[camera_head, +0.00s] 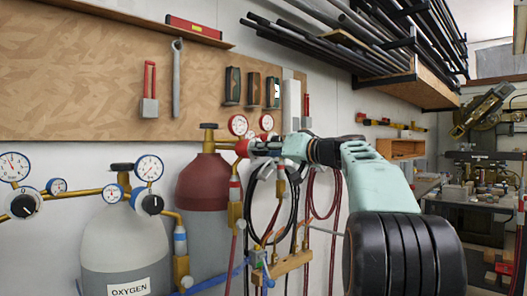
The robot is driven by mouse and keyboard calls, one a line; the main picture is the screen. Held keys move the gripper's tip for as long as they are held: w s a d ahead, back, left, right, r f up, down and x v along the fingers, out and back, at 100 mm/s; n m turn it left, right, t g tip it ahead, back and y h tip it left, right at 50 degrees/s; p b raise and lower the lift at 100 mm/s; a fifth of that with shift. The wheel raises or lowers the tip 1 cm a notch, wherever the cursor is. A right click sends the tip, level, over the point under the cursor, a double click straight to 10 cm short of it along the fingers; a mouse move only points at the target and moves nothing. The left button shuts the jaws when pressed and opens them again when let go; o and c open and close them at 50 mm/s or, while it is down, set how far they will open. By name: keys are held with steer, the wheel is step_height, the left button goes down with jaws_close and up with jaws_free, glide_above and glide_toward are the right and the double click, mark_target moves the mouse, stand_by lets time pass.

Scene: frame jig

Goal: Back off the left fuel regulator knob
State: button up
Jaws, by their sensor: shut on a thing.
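The fuel regulator sits on the brass valve of a cylinder with a dark red top (203,182) in the head view. It has two red-rimmed gauges, a nearer one (238,125) and a smaller one (267,122). A red knob (241,148) shows just below the nearer gauge, at the tip of my gripper (250,148). My gripper reaches in from the right, about level, and is shut on this knob. The fingers and wrist hide part of the regulator body and the knob's right side. The knob's turn angle cannot be read.
An oxygen cylinder (125,250) with black-knobbed gauges stands left. Hoses (335,200) hang behind and below my arm, above a brass manifold (290,264). A wooden tool board (100,80) is above. Metal bars (330,40) on a rack overhang the upper right.

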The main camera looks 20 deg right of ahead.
steer(key=n, duration=1.1)
stand_by(0.5)
steer(key=o, duration=1.1)
steer(key=shift+o, duration=0.2)
steer(key=v, duration=1.2)
